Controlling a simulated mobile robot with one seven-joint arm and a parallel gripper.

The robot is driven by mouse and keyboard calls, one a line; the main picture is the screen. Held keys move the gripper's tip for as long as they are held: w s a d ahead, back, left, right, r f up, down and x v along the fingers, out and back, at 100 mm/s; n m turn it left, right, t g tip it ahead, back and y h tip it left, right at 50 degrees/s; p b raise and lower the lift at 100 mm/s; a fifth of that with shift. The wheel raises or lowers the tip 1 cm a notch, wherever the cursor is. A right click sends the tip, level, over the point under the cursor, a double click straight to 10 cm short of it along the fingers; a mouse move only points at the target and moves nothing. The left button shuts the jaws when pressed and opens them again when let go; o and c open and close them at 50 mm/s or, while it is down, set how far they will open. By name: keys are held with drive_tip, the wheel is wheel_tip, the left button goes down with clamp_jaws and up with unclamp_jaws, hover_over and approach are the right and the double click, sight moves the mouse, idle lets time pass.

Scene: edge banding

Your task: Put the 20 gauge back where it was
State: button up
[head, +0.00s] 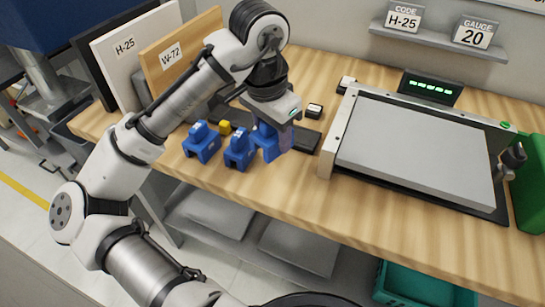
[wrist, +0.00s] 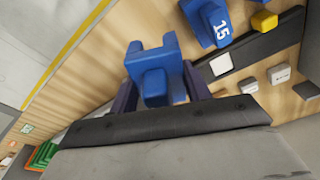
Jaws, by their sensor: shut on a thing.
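My gripper (head: 270,145) is shut on a blue gauge block (head: 266,139), which also shows between the fingers in the wrist view (wrist: 156,82). No number is readable on the held block. It is near the right part of a dark strip (head: 303,141); whether it touches anything beneath is unclear. Two other blue gauge blocks stand to its left, a nearer one (head: 238,152) and a farther one (head: 201,143). In the wrist view, a blue block marked 15 (wrist: 211,22) stands by the strip. A shelf card (head: 474,34) reads GAUGE 20.
A small yellow block (head: 225,127) is behind the blue blocks. Small pale-topped blocks (head: 314,111) lie behind the strip. A large grey panel (head: 415,150) in a machine fills the right. Boards marked H-25 (head: 130,50) and W-72 (head: 175,55) lean at left.

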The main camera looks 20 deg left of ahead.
wheel_tip(320, 180, down, 8)
drive_tip(key=shift+r, duration=0.25)
drive_tip(key=shift+f, duration=0.1)
drive_tip(key=o, duration=1.1)
